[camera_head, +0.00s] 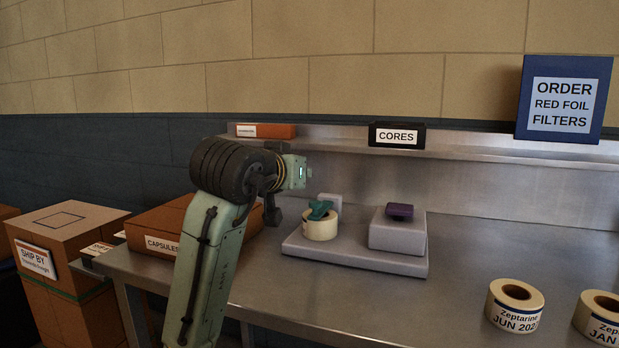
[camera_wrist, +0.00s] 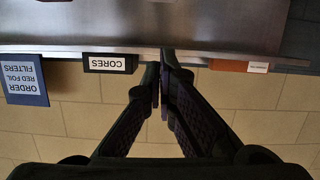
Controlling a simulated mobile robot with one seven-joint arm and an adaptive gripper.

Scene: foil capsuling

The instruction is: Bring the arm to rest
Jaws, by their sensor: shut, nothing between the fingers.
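My gripper (camera_wrist: 160,78) shows in the wrist view with its two dark fingers together at the tips and nothing between them. In the head view my green and dark arm rises at the left centre, in front of the bench, and bends at a dark ribbed joint. The gripper's fingers are not clear there. In the wrist view, which looks upside down, the fingertips overlap the edge of the shelf (camera_wrist: 190,57) between the black CORES box and the orange box.
On the steel bench (camera_head: 330,310) stand a grey stepped block (camera_head: 350,255) with a cream roll (camera_head: 321,228), teal piece (camera_head: 320,210) and purple piece (camera_head: 400,211), an orange CAPSULES box (camera_head: 160,222) and two labelled rolls (camera_head: 514,306). The shelf holds a CORES box (camera_head: 397,135) and blue ORDER sign (camera_head: 563,98).

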